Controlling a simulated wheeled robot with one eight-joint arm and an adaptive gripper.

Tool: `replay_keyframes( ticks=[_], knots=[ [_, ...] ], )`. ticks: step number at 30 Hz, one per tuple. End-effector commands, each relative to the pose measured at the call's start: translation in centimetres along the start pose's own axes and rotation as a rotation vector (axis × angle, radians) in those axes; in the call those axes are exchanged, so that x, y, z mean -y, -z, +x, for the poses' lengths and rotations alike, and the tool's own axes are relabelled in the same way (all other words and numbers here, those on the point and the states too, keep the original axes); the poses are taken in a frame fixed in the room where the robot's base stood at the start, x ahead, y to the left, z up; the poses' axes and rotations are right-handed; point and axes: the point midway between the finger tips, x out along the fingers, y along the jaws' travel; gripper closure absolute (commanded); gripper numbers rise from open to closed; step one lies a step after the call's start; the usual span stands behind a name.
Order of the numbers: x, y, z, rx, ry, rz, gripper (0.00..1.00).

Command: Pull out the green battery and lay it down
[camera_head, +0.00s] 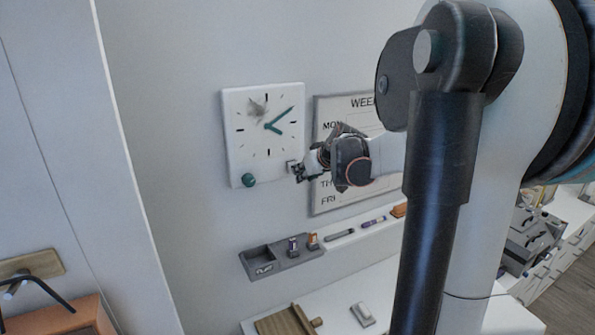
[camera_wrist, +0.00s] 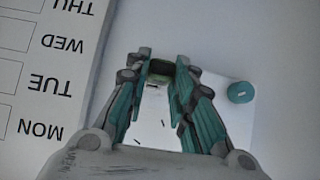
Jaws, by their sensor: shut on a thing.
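The green battery (camera_wrist: 159,68) shows as a dark green end between my fingertips in the wrist view. My gripper (camera_wrist: 165,63) is shut on it, one finger on each side. In the head view my gripper (camera_head: 298,171) is at the lower right corner of the white wall clock (camera_head: 245,145), where the battery is too small to make out. How far the battery sits in the clock cannot be told. The clock has green hands and a round teal knob (camera_head: 249,180) at its lower left; the knob also shows in the wrist view (camera_wrist: 240,92).
A weekly board (camera_head: 325,197) hangs right of the clock, behind my gripper. Below, a grey wall tray (camera_head: 262,256) has an empty-looking left compartment and two small upright cylinders (camera_head: 292,245). Pens lie on the ledge to its right. A wooden item (camera_head: 285,322) lies on the white desk.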

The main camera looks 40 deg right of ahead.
Motion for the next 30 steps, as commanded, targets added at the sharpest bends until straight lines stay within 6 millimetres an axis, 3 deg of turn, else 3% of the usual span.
replay_keyframes(
  ticks=[30],
  knots=[
    [0.0,-0.9,-3.8,0.000,0.000,0.000,1.00]
  ],
)
